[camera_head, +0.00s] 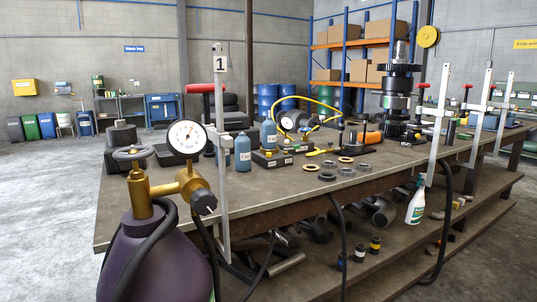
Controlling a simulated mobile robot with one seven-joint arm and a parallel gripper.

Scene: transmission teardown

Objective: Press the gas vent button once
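A purple gas cylinder (155,262) stands at the front left, beside the workbench. A brass valve (140,192) with a grey handwheel (132,153) is on top of it. A brass regulator (190,184) with a round white dial gauge (187,136) joins the valve, and a dark knob (204,202) sticks out on its right. I cannot pick out a part that is clearly the gas vent button. Small dark boxes with labels (271,158) lie on the bench behind, too small to read. My gripper is not in view.
A grey post marked 1 (221,120) stands beside the cylinder. Black hoses hang at the bench front. The floor at left (45,200) is clear.

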